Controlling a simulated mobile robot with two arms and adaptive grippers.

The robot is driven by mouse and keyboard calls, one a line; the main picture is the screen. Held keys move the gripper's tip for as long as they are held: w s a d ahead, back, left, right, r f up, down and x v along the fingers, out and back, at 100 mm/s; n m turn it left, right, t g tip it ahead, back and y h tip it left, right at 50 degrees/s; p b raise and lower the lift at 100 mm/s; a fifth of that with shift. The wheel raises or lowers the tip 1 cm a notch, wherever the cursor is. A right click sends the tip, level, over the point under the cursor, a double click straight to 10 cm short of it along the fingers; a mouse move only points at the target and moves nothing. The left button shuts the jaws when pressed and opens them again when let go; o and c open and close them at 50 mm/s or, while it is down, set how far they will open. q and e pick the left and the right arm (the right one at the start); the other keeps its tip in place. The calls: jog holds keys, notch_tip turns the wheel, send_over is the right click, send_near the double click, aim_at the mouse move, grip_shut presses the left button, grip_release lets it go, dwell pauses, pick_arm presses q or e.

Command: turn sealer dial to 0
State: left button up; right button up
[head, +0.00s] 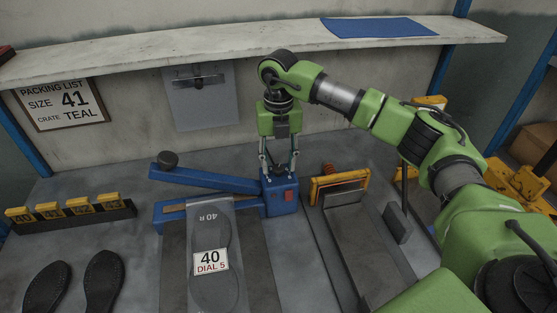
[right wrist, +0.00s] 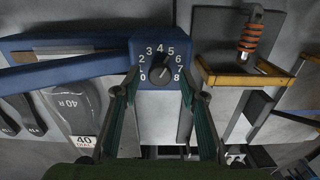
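The blue sealer (head: 285,199) stands mid-table, with a red switch on its front and its long blue arm reaching left. Its dial (right wrist: 161,70) shows in the right wrist view as a black knob inside white numbers 0 to 8. The knob's mark seems to point to the upper right, around 5, but it is small. My right gripper (head: 279,168) points down over the sealer's box; in the right wrist view its fingers (right wrist: 160,95) are apart, one on each side below the dial, with nothing between them. Contact with the knob cannot be told. My left gripper is out of view.
A sole mould (head: 211,270) marked 40 R carries a label (head: 211,261) reading "40 DIAL 5". A packing list (head: 63,103) reads size 41, teal. Yellow number tags (head: 48,210) and dark soles (head: 103,281) lie left. A yellow-framed station (head: 340,187) stands close right of the sealer.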

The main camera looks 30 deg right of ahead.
jog(key=c, duration=1.1)
